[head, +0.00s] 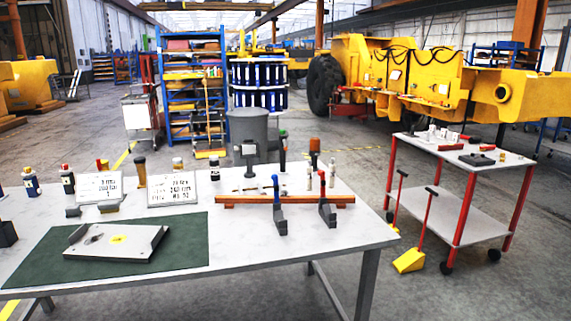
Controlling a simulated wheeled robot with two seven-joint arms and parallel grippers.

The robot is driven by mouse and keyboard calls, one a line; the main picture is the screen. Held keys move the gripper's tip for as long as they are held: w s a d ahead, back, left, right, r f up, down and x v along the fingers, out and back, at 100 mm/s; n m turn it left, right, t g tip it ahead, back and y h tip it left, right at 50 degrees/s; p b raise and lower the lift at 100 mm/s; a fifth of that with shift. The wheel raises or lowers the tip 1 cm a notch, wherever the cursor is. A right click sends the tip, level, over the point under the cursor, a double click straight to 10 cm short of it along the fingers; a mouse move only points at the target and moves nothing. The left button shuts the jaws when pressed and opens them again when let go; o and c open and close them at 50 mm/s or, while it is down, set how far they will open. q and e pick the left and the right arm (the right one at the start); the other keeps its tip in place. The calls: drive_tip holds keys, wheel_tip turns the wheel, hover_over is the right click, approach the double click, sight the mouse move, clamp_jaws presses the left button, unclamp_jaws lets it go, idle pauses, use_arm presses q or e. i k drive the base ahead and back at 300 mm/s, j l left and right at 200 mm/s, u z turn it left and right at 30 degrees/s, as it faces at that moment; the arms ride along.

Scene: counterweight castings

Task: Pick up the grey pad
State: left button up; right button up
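A light grey flat plate (135,245) lies on a dark green mat (183,262) at the left front of the table. A small darker grey patch (93,239) and a yellow mark (118,239) show on its top. A flat dark grey piece (477,159) lies on the red-framed cart at the right. I cannot tell for sure which of these is the grey pad. Neither of my grippers is in view.
The table's right front is clear.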

sight(71, 212)
drive_tip(key=u, duration=1.3)
drive_tip(key=i+j, duration=0.3)
drive_tip(key=j, duration=0.15)
drive_tip(key=i+j, duration=0.35)
drive_tip(key=j, duration=0.15)
drive_tip(key=i+j, duration=0.3)
drive_tip(key=j, duration=0.15)
drive_tip(key=z, duration=0.05)
